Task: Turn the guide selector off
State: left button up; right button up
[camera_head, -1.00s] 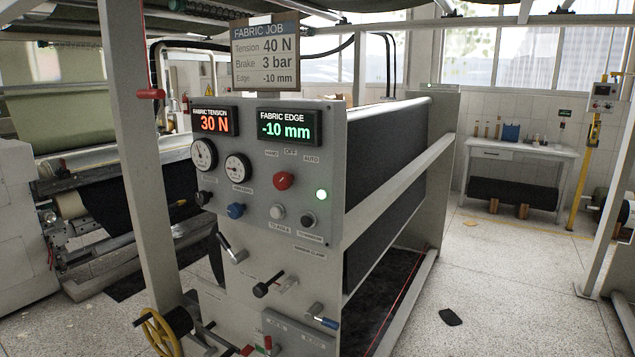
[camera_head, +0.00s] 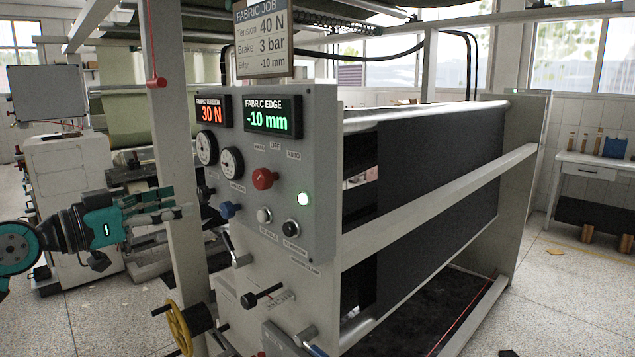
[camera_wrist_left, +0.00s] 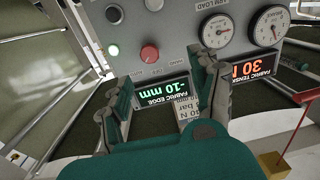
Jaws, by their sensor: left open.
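The guide selector (camera_head: 264,178) is a red knob on the grey control panel (camera_head: 325,150), below labels HAND, OFF and AUTO. I cannot tell which label it points to. It also shows in the left wrist view (camera_wrist_left: 149,53), upside down. A green lamp (camera_head: 303,199) glows to its lower right. The FABRIC EDGE display (camera_head: 272,117) above it reads -10 mm. My left gripper (camera_head: 168,207) is at the left of the head view, left of the panel, apart from the knob. Its fingers (camera_wrist_left: 165,78) are spread and empty in the wrist view. My right gripper is not in view.
A white upright post (camera_head: 170,130) stands between my left arm and the panel. Gauges (camera_head: 231,162), a blue knob (camera_head: 229,210) and two buttons (camera_head: 264,215) surround the selector. A lever (camera_head: 262,294) and a yellow handwheel (camera_head: 180,328) are lower.

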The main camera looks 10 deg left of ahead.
pick_arm(q)
jog(key=d+r, duration=0.1)
jog(key=d, duration=0.1)
jog(key=m+h+p, duration=0.1)
jog(key=p, duration=0.3)
send_near(257, 179)
jog(key=p+x, duration=0.4)
jog(key=x, duration=0.6)
jog(key=shift+w+d, duration=0.15)
jog(key=shift+w, duration=0.1)
jog(key=shift+w+d+f+p, duration=0.1)
jog(key=shift+w+d+p, duration=0.15)
jog(key=shift+w+p, duration=0.05)
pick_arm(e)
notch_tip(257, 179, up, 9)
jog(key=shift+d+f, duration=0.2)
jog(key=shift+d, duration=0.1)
pick_arm(q)
jog(key=shift+c, duration=0.2)
jog(key=c, duration=1.2)
jog(key=shift+o, duration=0.2)
